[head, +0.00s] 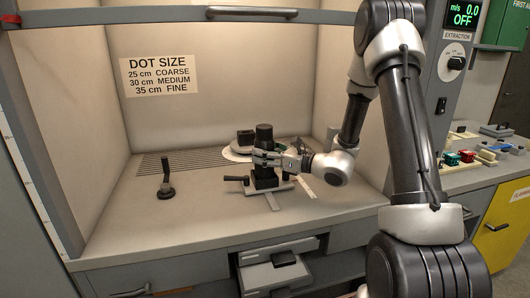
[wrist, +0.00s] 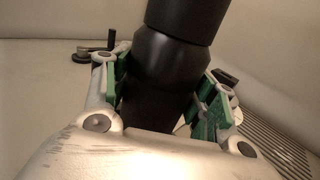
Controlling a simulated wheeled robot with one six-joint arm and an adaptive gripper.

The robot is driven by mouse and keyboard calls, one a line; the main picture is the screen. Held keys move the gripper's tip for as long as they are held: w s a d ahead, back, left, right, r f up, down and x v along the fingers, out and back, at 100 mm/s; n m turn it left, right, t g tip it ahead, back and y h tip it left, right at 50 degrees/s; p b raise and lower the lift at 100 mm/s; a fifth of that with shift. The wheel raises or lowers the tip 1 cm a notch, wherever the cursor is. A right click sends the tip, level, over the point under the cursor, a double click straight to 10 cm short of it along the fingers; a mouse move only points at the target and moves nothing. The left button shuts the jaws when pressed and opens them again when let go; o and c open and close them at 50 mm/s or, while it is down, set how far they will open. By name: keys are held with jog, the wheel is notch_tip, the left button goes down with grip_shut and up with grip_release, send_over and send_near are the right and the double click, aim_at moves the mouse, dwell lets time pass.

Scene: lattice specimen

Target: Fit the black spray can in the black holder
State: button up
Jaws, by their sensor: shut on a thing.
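The black spray can (head: 264,133) stands upright inside the hood, its dark body filling the middle of the wrist view (wrist: 168,68). My gripper (head: 266,157) reaches in from the right and is shut around the can, with green finger pads (wrist: 162,88) on both sides of it. Directly below the gripper is a black block (head: 265,180) on a stand with grey feet, which looks like the black holder. The can is in line above it. My fingers hide where they meet, so I cannot tell whether the can is seated.
A black item (head: 245,139) sits on a round white disc behind the can. A small black upright handle (head: 166,184) stands on the worktop to the left. A vent grille (head: 180,162) runs along the back. An open drawer (head: 278,272) juts out below the worktop's front edge.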

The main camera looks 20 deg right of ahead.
jog(key=shift+f, duration=0.1)
jog(key=o, duration=1.4)
jog(key=shift+o, duration=0.2)
jog(key=shift+v, duration=2.5)
jog(key=v, duration=1.2)
